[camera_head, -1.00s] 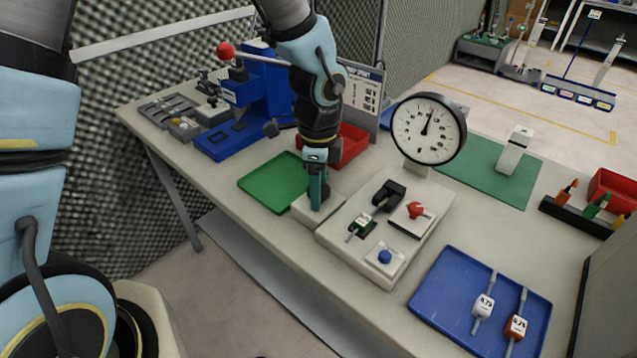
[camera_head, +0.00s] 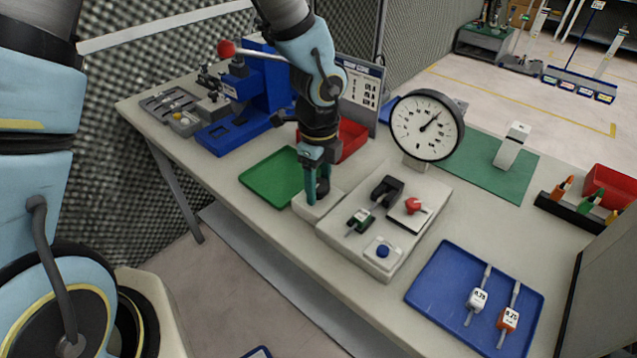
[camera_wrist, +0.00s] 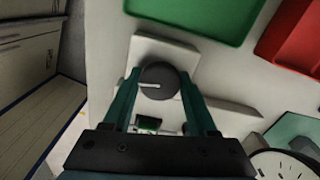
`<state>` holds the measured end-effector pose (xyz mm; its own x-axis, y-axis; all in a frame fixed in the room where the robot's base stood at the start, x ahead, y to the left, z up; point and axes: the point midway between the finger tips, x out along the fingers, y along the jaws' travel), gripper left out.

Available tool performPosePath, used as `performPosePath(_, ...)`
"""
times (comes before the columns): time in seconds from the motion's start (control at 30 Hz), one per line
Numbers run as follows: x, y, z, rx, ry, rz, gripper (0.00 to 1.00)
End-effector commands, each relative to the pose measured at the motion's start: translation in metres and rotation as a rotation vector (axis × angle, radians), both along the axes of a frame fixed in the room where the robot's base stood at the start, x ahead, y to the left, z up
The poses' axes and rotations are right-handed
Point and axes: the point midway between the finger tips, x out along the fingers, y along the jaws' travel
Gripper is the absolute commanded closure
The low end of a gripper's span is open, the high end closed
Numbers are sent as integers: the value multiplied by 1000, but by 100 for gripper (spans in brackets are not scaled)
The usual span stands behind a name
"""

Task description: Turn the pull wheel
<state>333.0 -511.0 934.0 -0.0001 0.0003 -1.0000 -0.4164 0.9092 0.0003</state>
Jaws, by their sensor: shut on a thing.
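The pull wheel, a dark round knob (camera_wrist: 157,80) with a white index line, sits on a pale block (camera_wrist: 150,50). In the head view my gripper (camera_head: 316,192) reaches down to the pale block (camera_head: 316,206) at the left end of the white test unit (camera_head: 345,250), hiding most of the knob. The round dial gauge (camera_head: 422,140) behind has its needle pointing up and right.
The unit carries a black clamp with a tagged piece (camera_head: 362,216), a red knob (camera_head: 413,205) and a blue button (camera_head: 383,251). A green tray (camera_head: 272,172), red bin (camera_head: 352,138), blue press (camera_head: 262,95) and blue tray (camera_head: 440,285) with two tagged pieces surround it.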

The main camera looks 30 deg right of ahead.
Motion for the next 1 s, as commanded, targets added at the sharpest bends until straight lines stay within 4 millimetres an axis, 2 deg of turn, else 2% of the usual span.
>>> performPosePath(0.1, 0, -1, 0, -2, -1, 0, 97)
performPosePath(0.13, 0, -1, 0, -2, -1, 0, 40)
performPosePath(0.4, 0, 0, 0, -1, 0, 1, 12)
performPosePath(0.73, 1, -1, 6, -3, -1, 2, 12)
performPosePath(0.87, 1, -1, 24, -5, -2, 3, 12)
performPosePath(1.0, 2, -1, 53, -6, -4, 4, 12)
